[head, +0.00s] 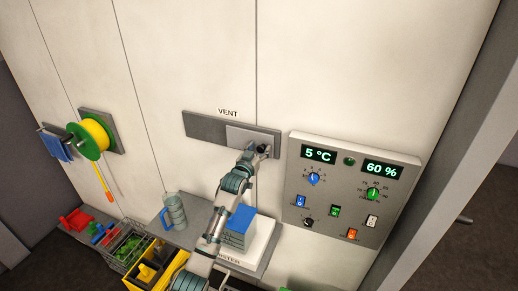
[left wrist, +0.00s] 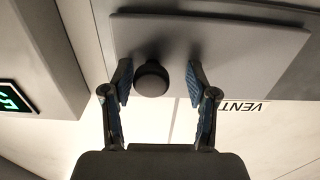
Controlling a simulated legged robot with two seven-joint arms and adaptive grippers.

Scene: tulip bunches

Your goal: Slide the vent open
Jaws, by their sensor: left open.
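The vent is a dark grey wall strip (head: 203,126) under the label VENT, with a lighter sliding plate (head: 245,134) over its right part. The plate (left wrist: 225,38) fills the top of the left wrist view, upside down there. A dark round knob (left wrist: 152,79) stands out from the plate. My left gripper (head: 260,150) is at the knob, near the plate's lower right. In the left wrist view its open fingers (left wrist: 159,70) stand on either side of the knob, which is nearer the left-hand finger. Contact cannot be made out. My right gripper is not in view.
A control panel (head: 330,200) with displays, knobs and switches stands out from the wall close to the right of the vent. Below are a shelf with a grey-green mug (head: 174,211), a blue-topped stack (head: 240,220) and a yellow crate (head: 172,271). A yellow reel (head: 91,138) hangs at left.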

